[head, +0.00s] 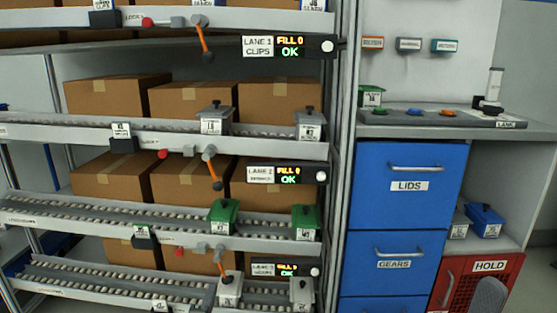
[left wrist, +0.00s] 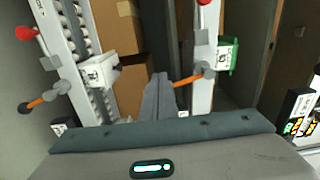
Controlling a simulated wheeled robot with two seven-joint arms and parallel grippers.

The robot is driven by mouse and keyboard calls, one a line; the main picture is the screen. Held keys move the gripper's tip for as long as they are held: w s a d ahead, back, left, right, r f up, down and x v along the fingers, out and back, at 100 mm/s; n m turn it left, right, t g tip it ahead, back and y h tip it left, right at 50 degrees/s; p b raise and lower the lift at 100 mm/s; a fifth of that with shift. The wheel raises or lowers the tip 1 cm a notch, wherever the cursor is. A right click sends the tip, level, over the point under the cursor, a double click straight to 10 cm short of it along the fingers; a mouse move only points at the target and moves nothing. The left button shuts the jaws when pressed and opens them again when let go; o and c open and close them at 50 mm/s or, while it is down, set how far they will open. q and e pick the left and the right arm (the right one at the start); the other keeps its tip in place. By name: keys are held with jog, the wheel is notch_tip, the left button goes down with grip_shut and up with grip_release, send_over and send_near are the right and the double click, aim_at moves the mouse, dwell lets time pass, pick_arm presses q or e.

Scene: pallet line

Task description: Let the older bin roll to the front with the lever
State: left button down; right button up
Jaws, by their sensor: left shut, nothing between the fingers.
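In the left wrist view my left gripper (left wrist: 158,82) is shut and empty. Its fingertips are near the tip of an orange lever (left wrist: 187,80); I cannot tell if they touch. A green bin (left wrist: 228,55) stands beside that lever's pivot. A second orange lever (left wrist: 42,100) and a white bin (left wrist: 98,72) show at left. In the head view orange levers hang from the rack beams, one on the middle beam (head: 214,172) and one lower (head: 221,264). On the green lane, one bin (head: 223,216) is above the lower lever and another (head: 305,222) is at the right end.
White bins (head: 216,119) stand on the lane above. Cardboard boxes (head: 193,182) fill the rack behind. Lit lane displays (head: 288,175) and red knobs (head: 163,154) sit on the beams. Blue drawers (head: 408,190) and a red HOLD bin (head: 455,285) are at the right.

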pick_arm(q)
jog(key=shift+s+a+p, duration=0.2)
jog(key=shift+s+p, duration=0.15)
jog(key=shift+s, duration=0.75)
jog(key=shift+s+a+p, duration=0.15)
jog(key=shift+s+p, duration=0.15)
jog(key=shift+s, duration=0.75)
jog(key=shift+r, duration=0.1)
